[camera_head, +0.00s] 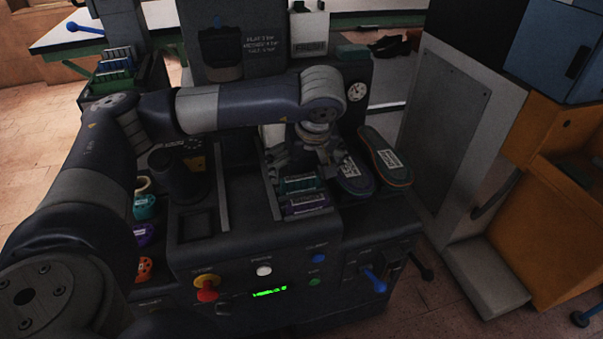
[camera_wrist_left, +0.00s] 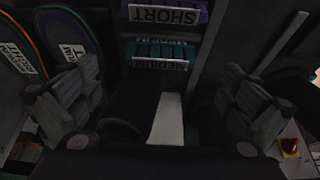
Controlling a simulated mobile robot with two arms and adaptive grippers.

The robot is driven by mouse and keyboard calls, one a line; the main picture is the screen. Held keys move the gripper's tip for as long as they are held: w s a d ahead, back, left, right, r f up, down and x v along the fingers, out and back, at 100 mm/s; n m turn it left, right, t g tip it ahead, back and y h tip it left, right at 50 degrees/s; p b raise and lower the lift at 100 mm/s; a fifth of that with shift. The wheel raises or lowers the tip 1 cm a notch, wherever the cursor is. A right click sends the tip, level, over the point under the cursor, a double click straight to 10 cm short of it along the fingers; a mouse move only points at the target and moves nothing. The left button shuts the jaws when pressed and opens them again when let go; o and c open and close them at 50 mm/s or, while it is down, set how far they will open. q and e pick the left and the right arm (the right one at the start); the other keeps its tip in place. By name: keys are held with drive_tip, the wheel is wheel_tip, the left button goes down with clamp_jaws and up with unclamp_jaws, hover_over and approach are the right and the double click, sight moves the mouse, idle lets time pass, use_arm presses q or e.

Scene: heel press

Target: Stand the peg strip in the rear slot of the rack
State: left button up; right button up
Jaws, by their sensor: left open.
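The rack (camera_head: 271,193) stands on the machine top, with its side wall showing in the head view. A purple strip (camera_head: 306,204) marked SHORT sits in its front part, and a teal strip (camera_head: 299,183) marked MEDIUM is behind it. Both show at the top of the left wrist view, purple (camera_wrist_left: 182,14) and teal (camera_wrist_left: 161,51). My left gripper (camera_head: 312,158) is over the rear part of the rack. Its fingers (camera_wrist_left: 160,100) are wide apart, with a dark space and a pale band between them. I cannot tell which strip is the peg strip. The rear slot is mostly hidden.
Two shoe soles (camera_head: 385,160) lie right of the rack. Coloured spools (camera_head: 145,207) line the left side. A control panel with a red knob (camera_head: 207,294) is at the front.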

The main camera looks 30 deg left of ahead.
use_arm(q)
drive_tip(key=v, duration=0.6)
drive_tip(key=shift+r, duration=0.2)
use_arm(e)
drive_tip(key=shift+s+f, duration=0.3)
drive_tip(key=shift+f, duration=0.2)
drive_tip(key=shift+s+f, duration=0.25)
drive_tip(key=shift+f, duration=0.25)
use_arm(q)
drive_tip(key=shift+s+d, duration=0.1)
